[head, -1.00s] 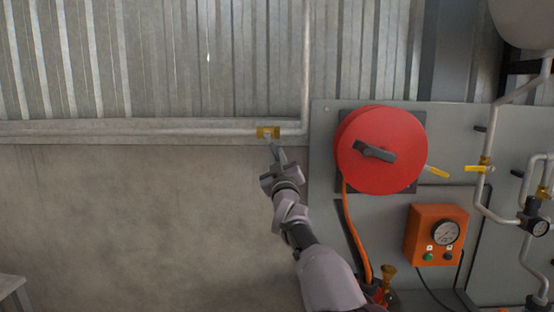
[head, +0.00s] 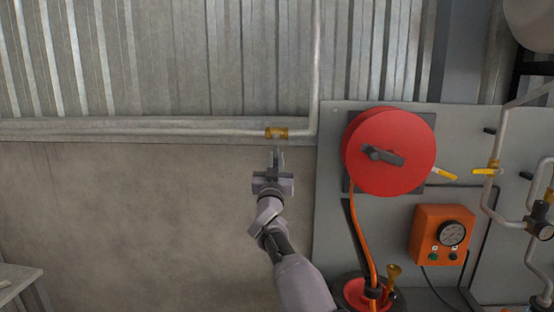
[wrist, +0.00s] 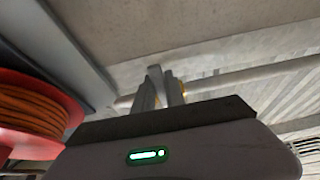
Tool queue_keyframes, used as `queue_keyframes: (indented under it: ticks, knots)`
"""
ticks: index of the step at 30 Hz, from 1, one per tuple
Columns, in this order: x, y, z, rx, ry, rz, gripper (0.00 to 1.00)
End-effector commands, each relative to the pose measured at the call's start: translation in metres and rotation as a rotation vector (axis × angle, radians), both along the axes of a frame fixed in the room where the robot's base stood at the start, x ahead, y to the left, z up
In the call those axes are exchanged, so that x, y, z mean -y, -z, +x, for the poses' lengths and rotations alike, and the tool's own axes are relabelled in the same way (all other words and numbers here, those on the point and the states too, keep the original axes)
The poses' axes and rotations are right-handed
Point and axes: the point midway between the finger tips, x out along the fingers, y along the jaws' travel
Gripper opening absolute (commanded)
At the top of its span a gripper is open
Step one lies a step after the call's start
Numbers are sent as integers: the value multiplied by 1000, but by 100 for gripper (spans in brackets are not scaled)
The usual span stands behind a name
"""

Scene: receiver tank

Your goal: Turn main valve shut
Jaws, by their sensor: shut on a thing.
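The brass main valve (head: 277,133) sits on the horizontal grey pipe (head: 150,132) along the wall, just left of where the pipe turns up. My gripper (head: 277,155) is directly below it, pointing up, shut on what appears to be the valve's handle. The fingers largely hide the handle. In the wrist view my gripper's fingers (wrist: 161,88) reach up to the pipe (wrist: 245,76). A small bit of yellow brass (wrist: 183,90) shows beside the right finger.
A red hose reel (head: 388,125) with orange hose is mounted on the grey panel to the right. Two yellow levers (head: 444,174) (head: 484,171) stick out near it. An orange gauge box (head: 425,235) is below. The wall left of my arm is clear.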

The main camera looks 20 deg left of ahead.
Motion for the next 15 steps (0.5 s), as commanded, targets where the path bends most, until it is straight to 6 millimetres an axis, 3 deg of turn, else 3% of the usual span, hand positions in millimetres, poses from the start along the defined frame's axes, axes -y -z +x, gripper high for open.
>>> queue_keyframes:
  ticks: [8, 9, 12, 15]
  knots:
    - [0, -5, -1, 7, -1, 4, 0]
    - [0, -5, -1, 7, -1, 4, 17]
    - [0, -4, -1, 6, -1, 3, 37]
    - [0, -4, -1, 5, 0, 2, 37]
